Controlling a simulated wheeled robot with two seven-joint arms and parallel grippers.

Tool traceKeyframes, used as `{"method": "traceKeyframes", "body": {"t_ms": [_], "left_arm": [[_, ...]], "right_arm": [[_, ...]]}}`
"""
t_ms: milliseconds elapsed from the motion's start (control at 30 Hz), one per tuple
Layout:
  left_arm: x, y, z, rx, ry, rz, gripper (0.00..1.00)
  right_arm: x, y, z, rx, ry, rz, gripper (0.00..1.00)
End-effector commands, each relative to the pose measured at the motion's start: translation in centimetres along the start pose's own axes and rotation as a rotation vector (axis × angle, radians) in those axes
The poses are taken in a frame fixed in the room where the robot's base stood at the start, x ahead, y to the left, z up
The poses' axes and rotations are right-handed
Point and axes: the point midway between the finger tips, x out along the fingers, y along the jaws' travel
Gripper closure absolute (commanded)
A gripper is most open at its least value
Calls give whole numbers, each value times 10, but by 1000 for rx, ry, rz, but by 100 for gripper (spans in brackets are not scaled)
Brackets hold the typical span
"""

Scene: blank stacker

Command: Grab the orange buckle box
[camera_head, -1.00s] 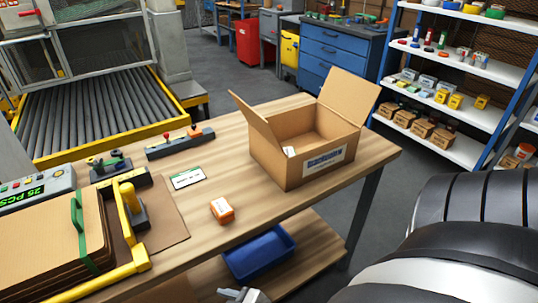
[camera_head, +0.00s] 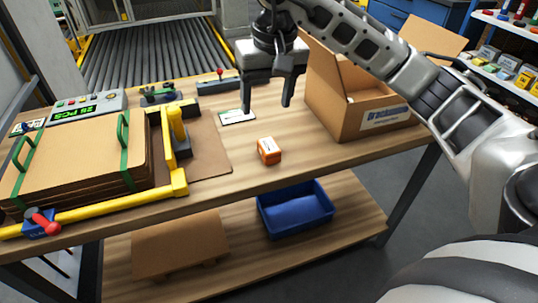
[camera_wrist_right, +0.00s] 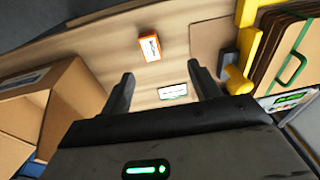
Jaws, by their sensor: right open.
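The small orange buckle box (camera_head: 269,150) with a white label lies on the wooden table near its front edge. It also shows in the right wrist view (camera_wrist_right: 149,46), beyond the fingertips and between their lines. My right gripper (camera_head: 268,106) is open and empty, pointing down above the table, behind the orange box in the head view. Its two fingers frame the bare tabletop and a white card in the wrist view (camera_wrist_right: 163,86). My left gripper is not in view.
An open cardboard box (camera_head: 375,110) stands right of the orange box. A stack of cardboard sheets (camera_head: 75,165) in a yellow frame (camera_head: 110,212) is at left. A white card (camera_head: 237,117) lies behind. A blue bin (camera_head: 296,208) sits on the lower shelf.

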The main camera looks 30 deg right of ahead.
Motion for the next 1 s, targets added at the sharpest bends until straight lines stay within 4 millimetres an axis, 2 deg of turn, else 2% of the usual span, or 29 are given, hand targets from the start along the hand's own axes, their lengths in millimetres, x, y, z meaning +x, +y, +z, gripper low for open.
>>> {"method": "traceKeyframes", "body": {"t_ms": [67, 133, 500, 833, 1000], "left_arm": [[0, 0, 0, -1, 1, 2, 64], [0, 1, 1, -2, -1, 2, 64], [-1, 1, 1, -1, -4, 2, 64], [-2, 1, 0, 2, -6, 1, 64], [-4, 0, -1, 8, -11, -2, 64]], "right_arm": [[-2, 12, -4, -15, 18, 48, 38], [4, 15, -5, -19, 19, 63, 38], [80, 18, -6, -19, 17, 58, 38], [108, 20, -8, -18, 18, 55, 38], [134, 22, -10, -18, 16, 55, 38]]}}
